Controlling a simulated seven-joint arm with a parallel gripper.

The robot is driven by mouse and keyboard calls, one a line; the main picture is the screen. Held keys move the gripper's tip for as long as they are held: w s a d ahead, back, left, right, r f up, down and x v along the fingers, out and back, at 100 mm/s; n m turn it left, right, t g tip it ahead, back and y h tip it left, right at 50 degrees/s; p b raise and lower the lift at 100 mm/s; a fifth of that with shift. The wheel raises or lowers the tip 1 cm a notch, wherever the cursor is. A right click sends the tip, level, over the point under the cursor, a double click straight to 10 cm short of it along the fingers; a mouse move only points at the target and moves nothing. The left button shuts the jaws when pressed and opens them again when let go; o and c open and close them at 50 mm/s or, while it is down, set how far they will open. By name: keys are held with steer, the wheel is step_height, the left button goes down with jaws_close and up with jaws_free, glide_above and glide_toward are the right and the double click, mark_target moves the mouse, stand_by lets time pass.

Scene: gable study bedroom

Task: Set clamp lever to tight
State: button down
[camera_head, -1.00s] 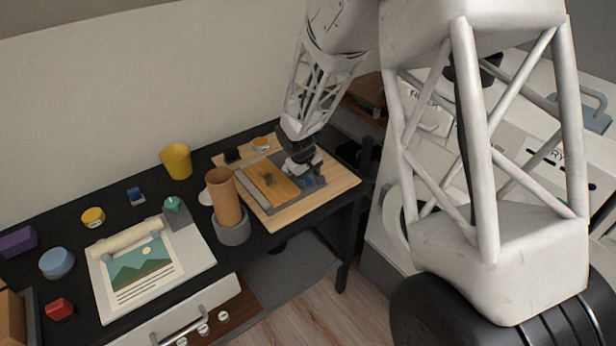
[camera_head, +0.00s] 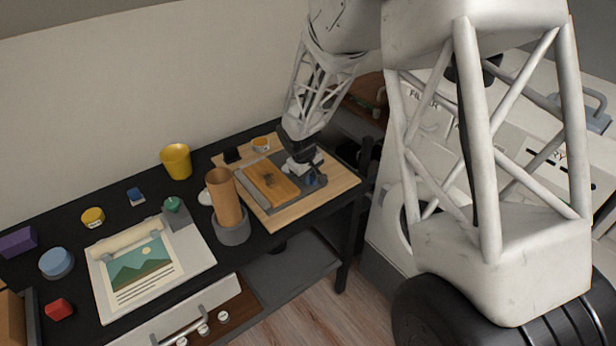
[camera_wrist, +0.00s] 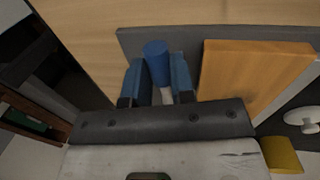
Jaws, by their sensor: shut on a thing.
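The clamp lever (camera_wrist: 156,50) shows in the wrist view as a blue rounded handle with a pale stem below it. My gripper (camera_wrist: 158,76) has its two blue-grey fingers on either side of the handle and is shut on it. The lever stands beside an orange wooden block (camera_wrist: 245,72) on a grey base plate (camera_wrist: 130,40). In the head view my gripper (camera_head: 306,168) is at the right side of the block (camera_head: 270,184), over the grey plate. The gripper and arm hide much of the lever there, so its exact setting cannot be read.
The fixture rests on a light wooden board (camera_head: 285,221) at the right end of the black desk. A brown tube (camera_head: 227,196) in a grey holder stands left of the board. A yellow cup (camera_head: 176,161) and a printed poster (camera_head: 140,268) are farther left.

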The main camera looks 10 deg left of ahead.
steer(key=shift+w+d+n+y, duration=0.15)
steer(key=shift+w+d+n, duration=0.25)
steer(key=shift+w+n, duration=0.35)
steer(key=shift+w+d+n+y, duration=0.15)
steer(key=shift+w+d+n, duration=0.3)
steer(key=shift+n, duration=0.5)
steer(key=w+n, duration=0.2)
steer(key=shift+w+d+n+t+y, duration=0.1)
steer(key=shift+d+n+t+y, duration=0.2)
steer(key=shift+n, duration=0.1)
steer(key=w+n, duration=0.3)
steer(key=shift+n+y, duration=0.3)
steer(key=shift+w+a+n+y, duration=0.2)
steer(key=shift+w+n, duration=0.4)
steer(key=shift+n, duration=0.25)
steer(key=shift+w+a+n+y, duration=0.1)
steer(key=shift+w+a+n, duration=0.05)
steer(key=shift+w+n, duration=0.6)
steer(key=shift+s, duration=0.15)
steer(key=c, duration=1)
jaws_free()
steer(key=shift+r, duration=0.2)
steer(key=shift+v, duration=3.7)
